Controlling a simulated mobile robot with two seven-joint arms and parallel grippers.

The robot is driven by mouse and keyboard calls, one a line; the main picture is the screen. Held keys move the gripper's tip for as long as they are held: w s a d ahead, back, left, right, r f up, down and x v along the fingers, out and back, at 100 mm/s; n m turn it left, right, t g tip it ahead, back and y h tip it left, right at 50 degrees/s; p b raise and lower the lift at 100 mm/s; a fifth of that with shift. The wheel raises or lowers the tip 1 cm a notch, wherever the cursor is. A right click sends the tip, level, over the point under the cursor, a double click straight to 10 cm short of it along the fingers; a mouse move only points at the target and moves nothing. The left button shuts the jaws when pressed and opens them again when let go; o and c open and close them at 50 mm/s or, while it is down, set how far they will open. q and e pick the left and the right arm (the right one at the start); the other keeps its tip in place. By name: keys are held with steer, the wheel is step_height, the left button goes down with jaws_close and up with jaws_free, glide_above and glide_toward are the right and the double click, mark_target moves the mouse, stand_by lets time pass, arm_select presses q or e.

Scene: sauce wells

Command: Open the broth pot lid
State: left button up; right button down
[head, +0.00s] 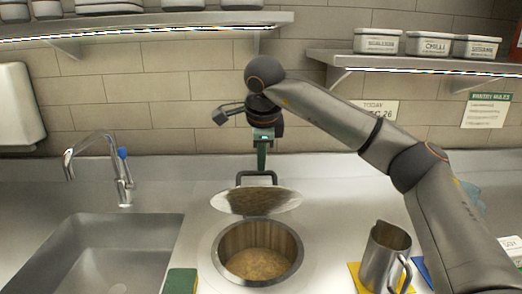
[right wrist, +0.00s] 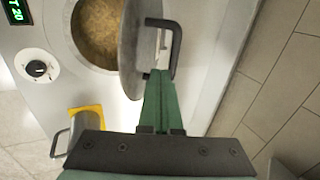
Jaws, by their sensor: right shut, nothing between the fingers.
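The broth pot (head: 216,258) is a round well sunk in the steel counter, with brown broth visible inside. Its round metal lid (head: 257,203) is raised and tilted up at the back of the well, leaving the opening uncovered. In the right wrist view the lid (right wrist: 131,50) shows nearly edge-on. The dark lid handle (head: 257,175) is on the lid's far side. My right gripper (head: 261,166) is shut and empty, with its green fingertips (right wrist: 158,75) close beside the handle and lid; I cannot tell whether they touch. My left gripper is out of view.
A metal pitcher (head: 380,258) stands on a yellow cloth (head: 353,268) right of the well. A green sponge (head: 182,281) lies at the front left, near the sink (head: 90,250) and faucet (head: 122,180). Shelves (head: 150,26) hang on the tiled wall behind.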

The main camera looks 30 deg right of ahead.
mark_target(256, 191)
steer(key=shift+x, duration=2.25)
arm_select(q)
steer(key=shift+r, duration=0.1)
